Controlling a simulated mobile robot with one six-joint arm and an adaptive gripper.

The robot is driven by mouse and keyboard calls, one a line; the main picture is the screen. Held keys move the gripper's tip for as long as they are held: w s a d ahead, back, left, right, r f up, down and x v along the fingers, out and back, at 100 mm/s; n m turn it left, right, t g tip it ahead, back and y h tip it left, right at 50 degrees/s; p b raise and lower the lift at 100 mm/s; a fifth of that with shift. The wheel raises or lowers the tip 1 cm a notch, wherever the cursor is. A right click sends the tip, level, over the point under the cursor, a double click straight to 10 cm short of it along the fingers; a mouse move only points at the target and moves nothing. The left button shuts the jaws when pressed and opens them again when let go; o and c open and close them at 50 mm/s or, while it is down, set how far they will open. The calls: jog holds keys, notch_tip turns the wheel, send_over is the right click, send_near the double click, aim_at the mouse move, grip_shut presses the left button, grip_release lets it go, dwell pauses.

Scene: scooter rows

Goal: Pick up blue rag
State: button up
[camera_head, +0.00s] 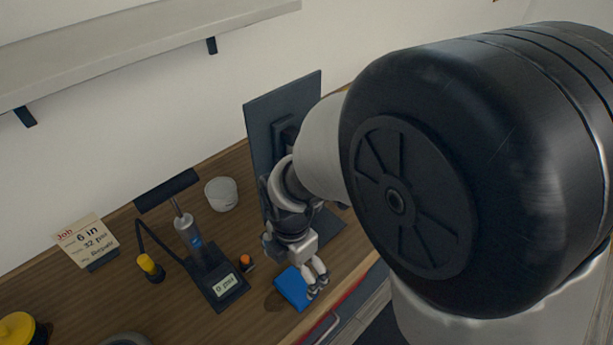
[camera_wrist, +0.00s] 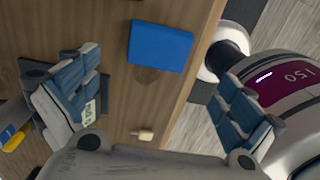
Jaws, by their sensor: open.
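The blue rag (camera_head: 293,287) lies flat, folded into a block, on the wooden workbench near its front edge. It also shows in the wrist view (camera_wrist: 160,46), at the top, beyond my fingertips. My gripper (camera_head: 318,283) hangs just right of the rag in the head view, partly over its right edge. In the wrist view my gripper (camera_wrist: 160,95) has its fingers spread wide with nothing between them. The rag lies ahead of the gap between the fingers. The height between fingers and rag is hard to tell.
A pump with a gauge (camera_head: 227,284), an orange-capped item (camera_head: 246,262), a white cup (camera_head: 221,194) and a job card (camera_head: 86,241) stand on the workbench (camera_head: 180,318). A dark upright panel (camera_head: 258,130) stands behind my arm. A shelf (camera_head: 130,40) hangs above.

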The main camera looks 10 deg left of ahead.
aim_at(295, 284)
notch_tip(295, 284, down, 8)
jog(key=b, duration=0.3)
jog(key=shift+w+f, duration=0.1)
jog(key=shift+f, duration=0.15)
jog(key=shift+c, duration=0.4)
jog(key=c, duration=0.8)
